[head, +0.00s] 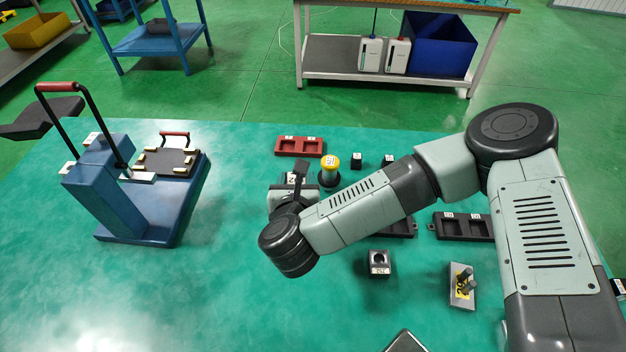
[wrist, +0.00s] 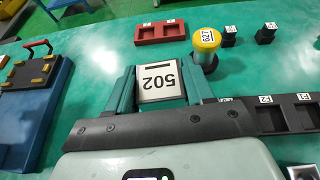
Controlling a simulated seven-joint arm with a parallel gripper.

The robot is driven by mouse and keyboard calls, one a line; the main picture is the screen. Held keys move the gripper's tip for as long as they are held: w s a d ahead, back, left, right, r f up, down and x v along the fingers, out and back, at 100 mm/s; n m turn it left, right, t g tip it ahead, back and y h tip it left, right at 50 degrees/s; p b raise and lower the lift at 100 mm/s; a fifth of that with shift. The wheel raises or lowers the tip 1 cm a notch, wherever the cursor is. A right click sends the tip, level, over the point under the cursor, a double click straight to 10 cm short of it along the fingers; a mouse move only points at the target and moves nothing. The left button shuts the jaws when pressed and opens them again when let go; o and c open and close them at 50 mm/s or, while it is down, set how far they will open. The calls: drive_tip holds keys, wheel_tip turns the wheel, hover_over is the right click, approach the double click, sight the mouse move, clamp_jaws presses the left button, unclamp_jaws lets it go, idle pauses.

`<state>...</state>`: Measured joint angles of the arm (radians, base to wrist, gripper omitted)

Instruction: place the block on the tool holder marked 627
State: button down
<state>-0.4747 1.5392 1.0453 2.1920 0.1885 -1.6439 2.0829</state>
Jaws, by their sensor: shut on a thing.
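The block (wrist: 160,82) has a white top face with the label 502, upside down in the wrist view. My gripper (wrist: 160,71) is shut on it, one green finger on each side. In the head view the block (head: 294,178) is partly hidden by my gripper and arm. The tool holder marked 627 (wrist: 208,38) has a yellow top with the label and a dark round base. In the head view this holder (head: 330,163) stands just beyond and right of the block. The block and holder are apart. The block's underside is hidden.
A red two-pocket tray (head: 299,146) lies behind the holder. Small black blocks (wrist: 229,36) stand to its right. A blue press (head: 110,190) stands at left.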

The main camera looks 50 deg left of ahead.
wheel_tip(320, 180, up, 8)
drive_tip(key=m, duration=0.1)
hover_over(330, 161)
drive_tip(key=shift+t+h, duration=0.3)
drive_tip(key=shift+t, duration=0.1)
wheel_tip(330, 161, down, 9)
drive_tip(key=shift+f, duration=0.15)
drive_tip(key=shift+f, duration=0.1)
drive_tip(key=shift+c, duration=2.1)
unclamp_jaws()
